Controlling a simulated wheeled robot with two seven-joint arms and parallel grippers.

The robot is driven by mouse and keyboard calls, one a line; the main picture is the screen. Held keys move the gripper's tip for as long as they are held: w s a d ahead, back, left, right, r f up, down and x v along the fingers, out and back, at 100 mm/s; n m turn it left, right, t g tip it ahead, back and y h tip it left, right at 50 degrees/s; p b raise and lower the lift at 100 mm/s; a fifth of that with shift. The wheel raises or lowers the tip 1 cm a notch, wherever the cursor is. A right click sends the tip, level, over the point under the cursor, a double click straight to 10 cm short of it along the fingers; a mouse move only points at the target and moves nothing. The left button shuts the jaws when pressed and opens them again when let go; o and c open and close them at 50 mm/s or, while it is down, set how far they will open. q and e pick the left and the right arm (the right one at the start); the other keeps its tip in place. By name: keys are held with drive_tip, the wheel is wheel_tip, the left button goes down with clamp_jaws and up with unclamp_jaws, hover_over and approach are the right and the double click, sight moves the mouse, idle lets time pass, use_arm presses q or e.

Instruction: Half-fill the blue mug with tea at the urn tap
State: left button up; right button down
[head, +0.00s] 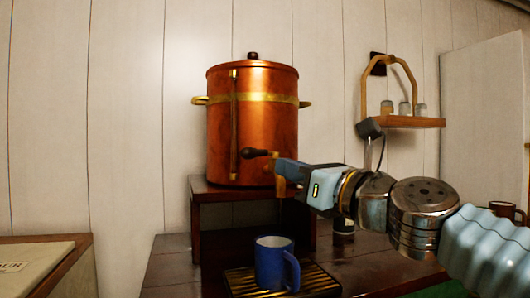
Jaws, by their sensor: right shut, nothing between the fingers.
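The copper urn (252,125) stands on a dark wooden stand with a brass band around it. Its dark tap handle (252,153) points left at the urn's lower front. The blue mug (271,265) stands upright on the slatted drip tray (238,281), below the tap, its handle to the right. Its inner wall looks pale; I cannot see any liquid level or stream. My right gripper (281,178) is shut and empty, beside the tap at the right end of the handle, above the mug. It hides part of the tap; whether it touches is unclear. My left gripper is out of view.
The dark wooden stand (197,189) rises from the dark table (170,270). A small jar (344,226) stands behind my right arm. A brown mug (503,209) is at far right. A wall shelf (402,122) holds small jars. The table left of the tray is clear.

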sight(254, 155)
drive_tip(key=p+x, duration=0.2)
drive_tip(key=x, duration=0.4)
drive_tip(key=shift+r, duration=0.15)
drive_tip(key=shift+w+a, duration=0.3)
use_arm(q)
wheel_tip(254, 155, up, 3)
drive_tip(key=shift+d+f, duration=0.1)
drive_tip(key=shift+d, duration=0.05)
